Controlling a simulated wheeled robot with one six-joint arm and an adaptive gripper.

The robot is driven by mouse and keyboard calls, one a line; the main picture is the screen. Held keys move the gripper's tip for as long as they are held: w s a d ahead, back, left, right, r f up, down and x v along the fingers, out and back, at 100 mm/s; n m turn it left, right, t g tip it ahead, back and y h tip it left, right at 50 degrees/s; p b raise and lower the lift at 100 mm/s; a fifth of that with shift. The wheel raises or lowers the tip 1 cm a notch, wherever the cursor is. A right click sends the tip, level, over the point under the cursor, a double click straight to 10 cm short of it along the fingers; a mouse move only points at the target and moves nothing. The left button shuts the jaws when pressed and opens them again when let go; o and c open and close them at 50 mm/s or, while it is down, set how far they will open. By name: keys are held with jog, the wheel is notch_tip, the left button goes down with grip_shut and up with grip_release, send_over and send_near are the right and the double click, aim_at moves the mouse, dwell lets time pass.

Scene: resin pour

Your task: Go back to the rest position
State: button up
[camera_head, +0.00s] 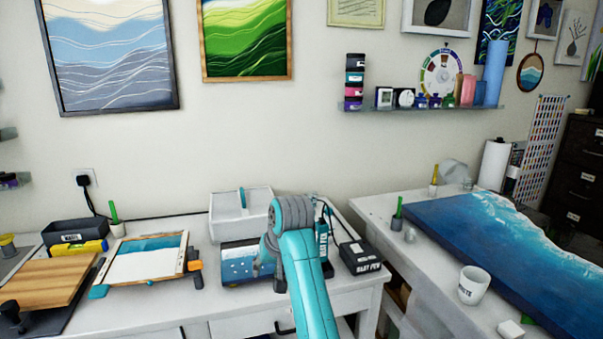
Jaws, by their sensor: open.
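My teal and grey arm (305,285) reaches up from the bottom of the head view over the white workbench. Its grey wrist joint is near the middle of the bench. My gripper (262,268) shows small and partly hidden by the arm, over a blue and white resin panel (237,264). It is open and nothing shows in it. I cannot tell whether it touches the panel.
A white tub (228,225) stands behind the panel. A teal bottle (322,243) and a black heat-pen box (359,257) are right of my arm. A clamped frame (147,258) lies left. The right table holds a blue resin slab (470,235) and white mug (473,286).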

jog(key=s+d+f+t, duration=0.1)
jog(key=s+d+f, duration=0.15)
jog(key=f, duration=0.45)
jog(key=s+d+f+m, duration=0.1)
jog(key=s+d+f, duration=0.15)
jog(key=f, duration=0.45)
jog(key=s+d+f+t, duration=0.1)
jog(key=d+f, duration=0.2)
jog(key=f, duration=0.5)
jog(key=s+d+f+t, duration=0.1)
jog(key=s+d+f, duration=0.25)
jog(key=s, duration=0.25)
jog(key=s+d+f+m+t+h, duration=0.1)
jog(key=s+d+f, duration=0.2)
jog(key=s+f, duration=0.25)
jog(key=s+d+f+t, duration=0.1)
jog(key=s+d+f, duration=0.2)
jog(key=s, duration=0.4)
jog(key=s+d+r+t+h, duration=0.1)
jog(key=s+d+r+t, duration=0.15)
jog(key=s, duration=0.75)
jog(key=s+d+r+t, duration=0.1)
jog(key=s+d, duration=0.3)
jog(key=s, duration=0.7)
jog(key=s+d+r+t+h, duration=0.1)
jog(key=s+d+r+t, duration=0.1)
jog(key=s+r, duration=1.2)
jog(key=shift+s+d+r, duration=0.4)
jog(key=shift+s, duration=0.1)
